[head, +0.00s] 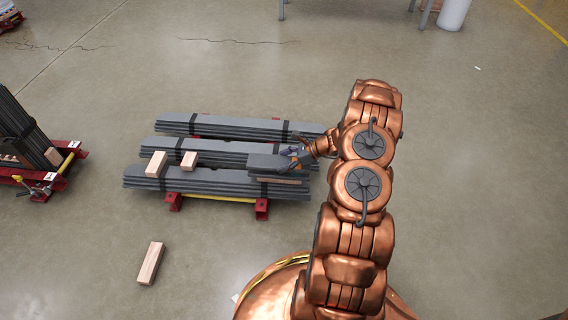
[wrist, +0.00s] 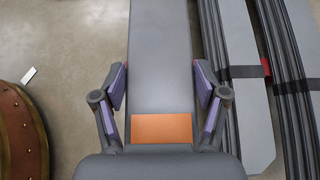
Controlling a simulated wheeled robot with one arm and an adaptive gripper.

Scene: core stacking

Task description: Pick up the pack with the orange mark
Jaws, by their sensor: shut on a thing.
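The pack with the orange mark (wrist: 162,60) is a long, flat grey piece running up the middle of the wrist view. Its orange mark (wrist: 161,128) is a rectangle near my gripper. My gripper (wrist: 160,84) is shut on this pack, with one purple-padded finger against each side. In the head view my gripper (head: 295,154) is at the right part of the dark bundles, and the grey held pack (head: 268,161) reaches left from it over the front bundle. Whether the pack touches what lies below cannot be told.
Strapped dark bundles (head: 215,185) lie on red supports (head: 262,208). Wooden blocks (head: 156,163) sit on them, and a loose block (head: 150,262) lies on the floor. A red rack (head: 62,172) stands at the left. The floor around is mostly clear.

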